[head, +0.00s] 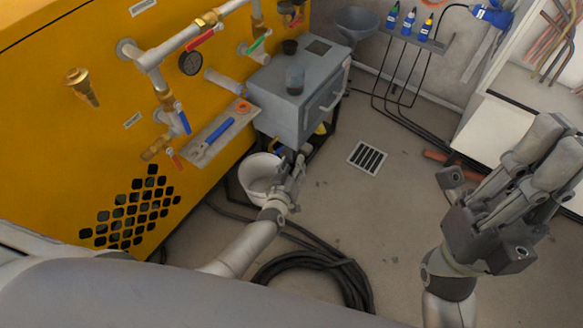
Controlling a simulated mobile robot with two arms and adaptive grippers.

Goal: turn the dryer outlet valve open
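Several lever valves sit on the pipework of the yellow cabinet. They are a red-lever valve (201,38) at the top, a green-lever valve (259,43), a blue-lever valve (182,119) on the vertical pipe and a small red-handled valve (174,158) at the lower end. The labels are too small to read, so I cannot tell which one is the dryer outlet valve. My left gripper (293,166) is low, in front of the grey box and above the white bucket, apart from these valves. My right gripper (540,140) is at the right, far from the pipes. I see nothing held, but the finger gaps are unclear.
A grey box (290,112) stands beside the yellow cabinet (60,140). A shelf (212,138) carries a blue tool and an orange ring. A white bucket (258,178) and a coiled black hose (318,268) are on the floor. Floor near the drain (367,158) is clear.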

